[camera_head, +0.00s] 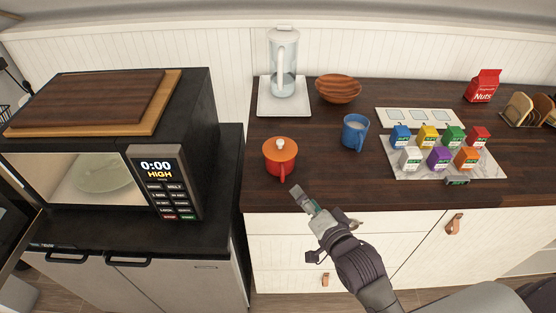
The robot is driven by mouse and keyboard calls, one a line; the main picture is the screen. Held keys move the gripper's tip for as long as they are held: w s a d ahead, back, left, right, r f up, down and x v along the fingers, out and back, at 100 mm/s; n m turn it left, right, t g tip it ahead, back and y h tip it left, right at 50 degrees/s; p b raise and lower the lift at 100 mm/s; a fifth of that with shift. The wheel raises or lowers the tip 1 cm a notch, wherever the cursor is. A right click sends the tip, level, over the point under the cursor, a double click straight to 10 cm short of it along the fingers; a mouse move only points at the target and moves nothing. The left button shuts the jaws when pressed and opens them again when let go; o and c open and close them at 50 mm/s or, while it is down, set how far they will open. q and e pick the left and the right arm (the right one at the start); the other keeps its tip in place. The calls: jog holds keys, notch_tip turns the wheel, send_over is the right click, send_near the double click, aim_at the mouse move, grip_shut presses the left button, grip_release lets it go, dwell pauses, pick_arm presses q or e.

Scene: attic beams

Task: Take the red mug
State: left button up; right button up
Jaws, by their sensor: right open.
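The red mug (280,158) stands upright near the front left of the dark wooden counter (330,190). Its top looks orange, with a small white round thing at its middle. Its handle points toward the front edge. My right gripper (325,210) is open and empty, at the counter's front edge, below and to the right of the mug and apart from it. My left gripper is not in view.
A blue mug (355,133) stands right of the red one. Behind are a glass jug (284,62) on a white tray (283,110) and a wooden bowl (338,88). Several coloured boxes sit on a marble board (490,168) at right. A microwave (190,128) stands at left.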

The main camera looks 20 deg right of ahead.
aim_at(283, 171)
jog(key=x, duration=0.2)
jog(key=p+x, duration=0.1)
jog(key=x, duration=0.4)
jog(key=shift+w+d+r, duration=0.1)
jog(key=shift+w+d, duration=0.25)
jog(key=shift+w+a+p, duration=0.25)
jog(key=shift+w+p, duration=0.05)
jog(key=shift+w, duration=0.15)
jog(key=shift+w+a, duration=0.1)
jog(key=shift+w, duration=0.25)
jog(key=p+x, duration=0.1)
jog(key=x, duration=0.2)
jog(key=shift+w+f+p, duration=0.25)
jog(key=shift+p, duration=0.05)
jog(key=shift+w+a+f, duration=0.1)
jog(key=shift+w+f, duration=0.05)
jog(key=shift+w, duration=0.2)
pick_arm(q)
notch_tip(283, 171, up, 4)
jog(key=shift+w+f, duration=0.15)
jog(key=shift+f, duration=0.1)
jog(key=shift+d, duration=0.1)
pick_arm(e)
jog(key=shift+s, duration=0.1)
jog(key=shift+c, duration=0.4)
